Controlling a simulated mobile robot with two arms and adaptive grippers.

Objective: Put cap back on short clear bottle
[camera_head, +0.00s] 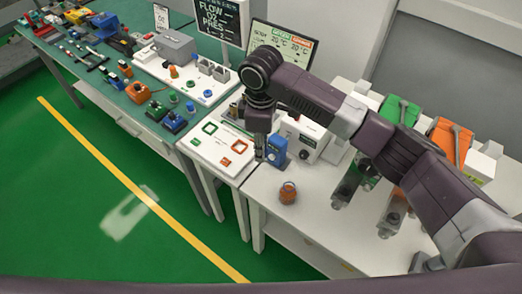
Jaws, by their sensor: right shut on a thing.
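My right gripper (260,153) reaches down from my bent right arm, over the near edge of the white table, just left of a blue box-shaped device (277,149). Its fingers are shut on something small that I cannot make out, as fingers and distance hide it. I cannot identify the cap. Several small clear, glassy things stand on the white table, one at the left (345,186) and one nearer (391,214); I cannot tell which is the short bottle. A small orange-brown rounded jar (288,193) stands near the table's front edge. My left gripper is not in view.
A white board with green and orange square frames (219,149) lies left of the gripper. A white box with knobs (304,137) stands behind the blue device. Green (399,111) and orange (450,138) units stand farther right. A green bench (110,85) with many parts extends left.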

